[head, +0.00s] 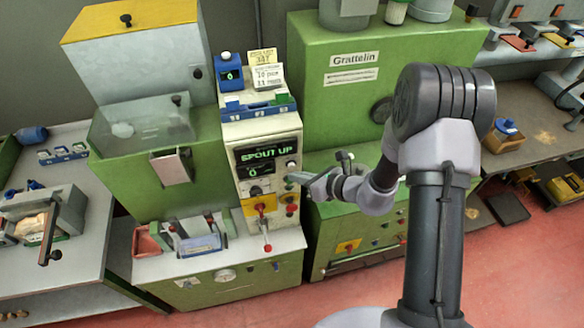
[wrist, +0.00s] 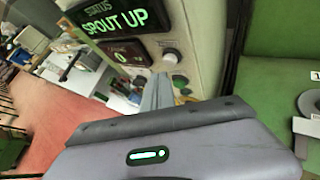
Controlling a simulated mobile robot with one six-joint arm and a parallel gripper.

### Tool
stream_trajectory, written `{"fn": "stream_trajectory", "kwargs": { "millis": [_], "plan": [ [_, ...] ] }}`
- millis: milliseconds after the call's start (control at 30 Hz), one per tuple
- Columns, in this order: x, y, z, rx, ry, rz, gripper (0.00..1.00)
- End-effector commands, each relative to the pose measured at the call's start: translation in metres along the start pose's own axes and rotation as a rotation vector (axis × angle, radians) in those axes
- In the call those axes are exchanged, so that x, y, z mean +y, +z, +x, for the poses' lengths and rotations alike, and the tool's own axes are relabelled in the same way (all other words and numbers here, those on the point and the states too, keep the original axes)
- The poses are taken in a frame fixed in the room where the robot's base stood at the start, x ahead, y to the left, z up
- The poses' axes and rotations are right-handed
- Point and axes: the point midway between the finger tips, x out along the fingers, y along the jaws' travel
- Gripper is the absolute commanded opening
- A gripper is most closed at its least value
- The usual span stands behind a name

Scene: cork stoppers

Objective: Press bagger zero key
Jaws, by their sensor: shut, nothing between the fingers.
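The bagger's control panel (head: 262,152) is a cream column with a screen (head: 265,152) reading "SPOUT UP" and a small count display (head: 253,174) showing 0. The wrist view shows the screen (wrist: 125,17) and the count display (wrist: 128,55) close up. A white round key (wrist: 172,59) sits right of the count display, with a green button (wrist: 180,80) below it. I cannot read a label on the white key. My gripper (head: 293,180) is shut and empty at the panel's right edge. Its fingers (wrist: 158,88) are just below the white key; contact cannot be told.
A yellow plate with a red lever (head: 265,222) is lower on the panel. The green Grattelin machine (head: 340,110) stands close on the right. A clear-covered hopper (head: 140,120) is left of the panel. Red floor (head: 520,260) lies open at front right.

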Motion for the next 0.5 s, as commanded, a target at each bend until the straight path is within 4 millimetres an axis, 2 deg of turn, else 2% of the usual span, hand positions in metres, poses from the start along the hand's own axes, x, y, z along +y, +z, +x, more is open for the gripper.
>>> {"fn": "stream_trajectory", "kwargs": {
  "millis": [267,500],
  "plan": [
    [0.0,-0.001,-0.001,0.0,0.0,0.0,0.0],
    [0.011,-0.012,-0.015,0.0,-0.001,0.002,0.0]
  ]
}}
